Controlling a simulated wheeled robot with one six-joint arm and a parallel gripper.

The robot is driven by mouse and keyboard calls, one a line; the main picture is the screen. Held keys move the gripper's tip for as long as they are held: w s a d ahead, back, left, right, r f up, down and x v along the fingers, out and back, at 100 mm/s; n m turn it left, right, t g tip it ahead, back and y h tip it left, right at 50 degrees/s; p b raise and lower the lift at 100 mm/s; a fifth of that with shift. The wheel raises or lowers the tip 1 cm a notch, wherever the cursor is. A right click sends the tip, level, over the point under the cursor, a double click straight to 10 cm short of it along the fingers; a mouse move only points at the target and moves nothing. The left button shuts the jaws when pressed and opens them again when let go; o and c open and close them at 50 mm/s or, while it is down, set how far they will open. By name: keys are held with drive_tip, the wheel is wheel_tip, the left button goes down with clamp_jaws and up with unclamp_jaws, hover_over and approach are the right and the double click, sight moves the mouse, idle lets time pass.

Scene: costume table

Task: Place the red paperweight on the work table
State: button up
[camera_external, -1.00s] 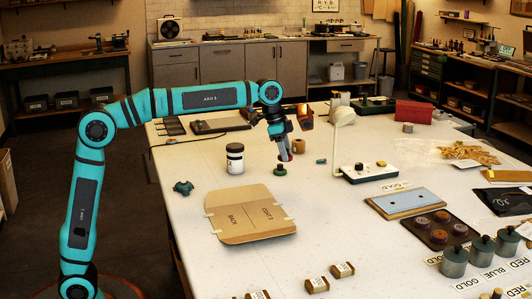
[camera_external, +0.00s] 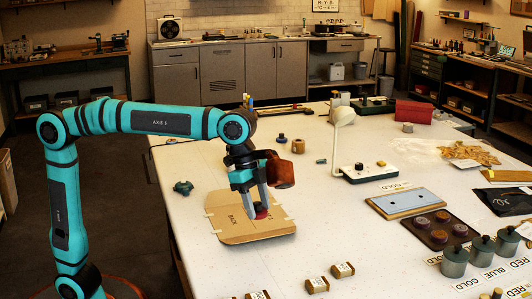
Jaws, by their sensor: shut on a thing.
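The red paperweight (camera_external: 262,214) is between the fingertips of my gripper (camera_external: 257,206), which is shut on it. It shows as a small dark red piece, partly hidden by the fingers. I cannot tell whether the paperweight touches the cardboard.
A green knob-like object (camera_external: 183,188) lies left of the cardboard. Small labelled blocks (camera_external: 343,270) lie in front. A white lamp-like device (camera_external: 368,172), a blue-grey board (camera_external: 408,202) and a dark tray (camera_external: 412,240) stand right. The table between is clear.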

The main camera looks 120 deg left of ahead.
sight(221, 280)
drive_tip(key=s+d+m, duration=0.2)
drive_tip(key=s+d, duration=0.1)
drive_tip(key=d, duration=1.3)
drive_tip(key=shift+s+a+f, duration=0.1)
drive_tip(key=shift+f, duration=5.25)
drive_tip(key=shift+f, duration=0.1)
drive_tip(key=o, duration=1.2)
drive_tip(key=shift+c, duration=0.2)
drive_tip(key=v, duration=1.2)
drive_tip(key=shift+a, duration=0.25)
